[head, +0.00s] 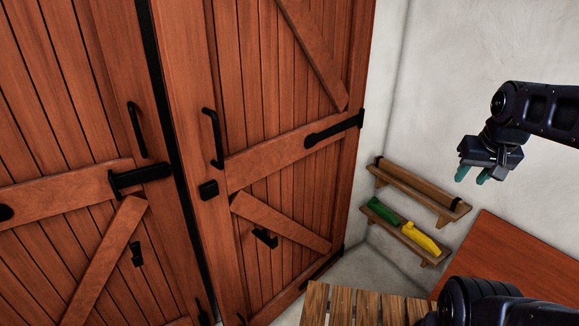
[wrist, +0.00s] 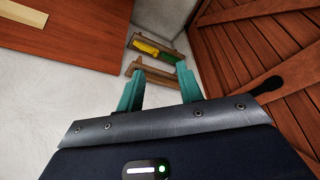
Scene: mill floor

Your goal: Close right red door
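The right red door (head: 275,130) is a tall plank door with black fittings, in the middle of the head view. It appears ajar, its free left edge standing out beside a dark gap next to the left red door (head: 70,110). A black pull handle (head: 212,138) is near that edge, with a small black latch block (head: 208,190) below. My gripper (head: 474,175) is raised to the right of the door, in front of the white wall, apart from it. Its teal fingers (wrist: 160,72) are open and empty. The door also shows at the right of the wrist view (wrist: 250,50).
Wooden wall shelves (head: 432,258) right of the door hold a green object (head: 383,212) and a yellow object (head: 420,238). A reddish-brown tabletop (head: 515,265) is at lower right. A slatted wooden surface (head: 350,305) is at the bottom, near the door's foot.

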